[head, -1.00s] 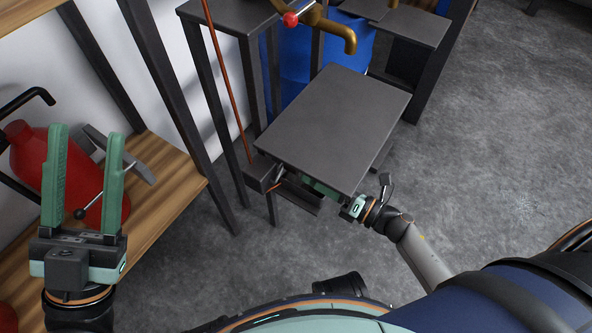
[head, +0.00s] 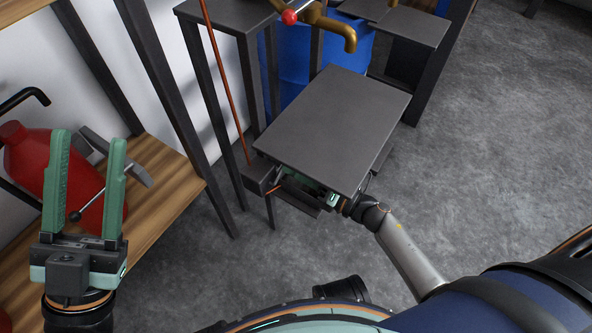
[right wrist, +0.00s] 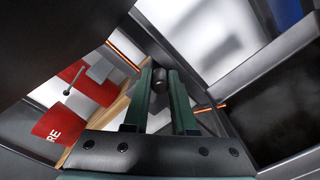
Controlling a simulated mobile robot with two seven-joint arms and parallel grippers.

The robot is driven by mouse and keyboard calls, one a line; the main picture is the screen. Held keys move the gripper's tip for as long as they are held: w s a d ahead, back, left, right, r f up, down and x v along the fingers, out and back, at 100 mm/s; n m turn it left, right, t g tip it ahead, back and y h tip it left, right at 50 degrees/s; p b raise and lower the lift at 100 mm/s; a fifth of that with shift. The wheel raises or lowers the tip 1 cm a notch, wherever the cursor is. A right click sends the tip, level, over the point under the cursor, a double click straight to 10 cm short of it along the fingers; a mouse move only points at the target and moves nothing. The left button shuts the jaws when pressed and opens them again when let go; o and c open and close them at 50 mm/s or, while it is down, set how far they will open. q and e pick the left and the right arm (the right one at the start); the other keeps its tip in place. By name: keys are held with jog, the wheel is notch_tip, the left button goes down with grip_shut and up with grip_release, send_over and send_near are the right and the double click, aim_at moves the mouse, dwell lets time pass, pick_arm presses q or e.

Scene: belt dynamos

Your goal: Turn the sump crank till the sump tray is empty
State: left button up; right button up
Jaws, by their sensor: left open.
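My left gripper (head: 84,190) is open and empty at the left of the head view, in front of the wooden shelf. My right gripper (head: 328,197) is mostly hidden under the near edge of a dark flat top. In the right wrist view its two green fingers (right wrist: 160,82) stand a little apart, with a small dark cylindrical knob (right wrist: 160,77) at their tips. The knob may be the crank's handle; I cannot tell whether the fingers press on it. The crank and the tray's inside are hidden under the flat top in the head view.
The dark flat top (head: 335,125) stands mid-view, a dark box (head: 262,174) at its left corner. A copper rod (head: 226,85) slants down to that box. A brass spout (head: 345,33) and blue drum (head: 294,68) are behind. A red extinguisher (head: 35,160) lies on the wooden shelf (head: 165,165).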

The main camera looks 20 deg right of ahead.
grip_shut()
jog(key=shift+f, duration=0.1)
notch_tip(320, 180, down, 8)
jog(key=s+a+m+p, duration=0.2)
jog(key=m, duration=2)
jog(key=shift+s+a+r+m, duration=0.2)
jog(key=shift+a+m, duration=0.1)
jog(key=shift+a, duration=0.1)
jog(key=o, duration=0.5)
grip_release()
